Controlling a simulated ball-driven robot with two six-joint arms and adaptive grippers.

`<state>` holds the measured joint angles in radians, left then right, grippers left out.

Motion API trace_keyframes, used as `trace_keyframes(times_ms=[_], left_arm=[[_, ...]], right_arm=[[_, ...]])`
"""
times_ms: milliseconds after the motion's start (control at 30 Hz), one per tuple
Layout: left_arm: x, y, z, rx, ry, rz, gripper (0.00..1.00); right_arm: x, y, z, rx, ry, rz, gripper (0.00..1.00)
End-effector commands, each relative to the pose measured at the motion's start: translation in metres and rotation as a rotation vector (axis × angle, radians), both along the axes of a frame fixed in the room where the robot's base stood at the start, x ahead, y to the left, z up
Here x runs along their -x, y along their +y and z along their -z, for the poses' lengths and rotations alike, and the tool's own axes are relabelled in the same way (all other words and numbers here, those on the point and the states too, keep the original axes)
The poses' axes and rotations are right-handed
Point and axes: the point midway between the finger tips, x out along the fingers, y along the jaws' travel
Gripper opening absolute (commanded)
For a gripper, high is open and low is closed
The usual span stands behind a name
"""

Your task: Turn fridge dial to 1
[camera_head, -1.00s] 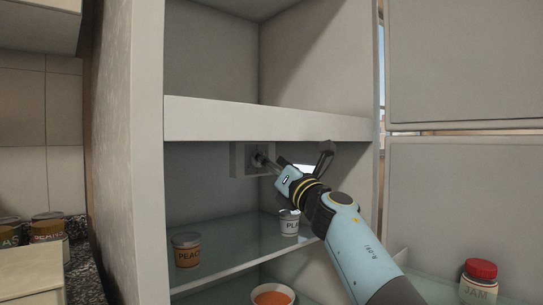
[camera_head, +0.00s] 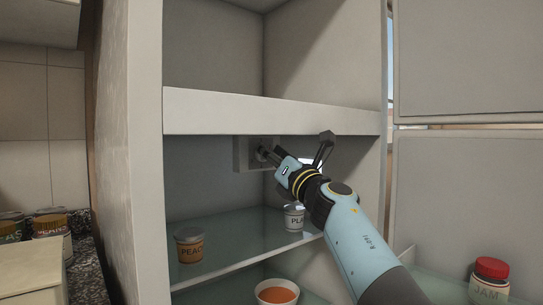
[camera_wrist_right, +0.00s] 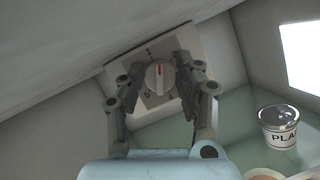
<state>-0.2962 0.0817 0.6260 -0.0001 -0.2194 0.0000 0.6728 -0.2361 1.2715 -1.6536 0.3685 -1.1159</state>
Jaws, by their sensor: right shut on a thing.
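The fridge dial (camera_wrist_right: 153,82) is a round pale knob with a red pointer line, on a square plate (camera_wrist_right: 185,42) under the freezer shelf. Its pointer is directed up in the right wrist view, near a printed 1. My right gripper (camera_wrist_right: 157,76) has its dark fingers on both sides of the knob and is shut on it. In the head view this gripper (camera_head: 268,156) reaches in from the lower right and hides most of the dial. My left gripper is not in view.
On the glass shelf (camera_head: 235,235) stand a peach cup (camera_head: 190,250) and a PLA-labelled cup (camera_head: 293,222), which is below my right arm. An orange-filled bowl (camera_head: 277,293) is lower down. A red-lidded jam jar (camera_head: 490,283) stands by the open door.

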Motion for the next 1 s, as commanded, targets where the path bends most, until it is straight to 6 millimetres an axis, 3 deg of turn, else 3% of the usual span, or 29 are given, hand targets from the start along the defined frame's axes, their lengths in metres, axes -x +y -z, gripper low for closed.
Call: trace_keyframes(times_ms=[200,333,767,800,900,1000], left_arm=[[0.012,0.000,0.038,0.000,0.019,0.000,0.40],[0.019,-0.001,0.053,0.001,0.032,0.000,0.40],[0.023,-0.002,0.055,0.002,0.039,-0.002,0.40],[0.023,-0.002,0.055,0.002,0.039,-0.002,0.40],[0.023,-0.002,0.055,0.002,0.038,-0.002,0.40],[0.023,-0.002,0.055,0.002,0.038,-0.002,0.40]], right_arm=[[-0.001,-0.001,0.008,0.176,-0.129,0.001,0.02],[-0.001,-0.001,0.007,0.284,-0.207,0.001,0.01],[0.000,0.000,0.000,0.345,-0.250,0.000,0.01],[0.000,0.000,0.000,0.345,-0.250,0.000,0.39],[0.000,0.000,0.000,0.344,-0.250,-0.001,0.52],[0.000,0.000,0.000,0.344,-0.251,0.000,0.54]])
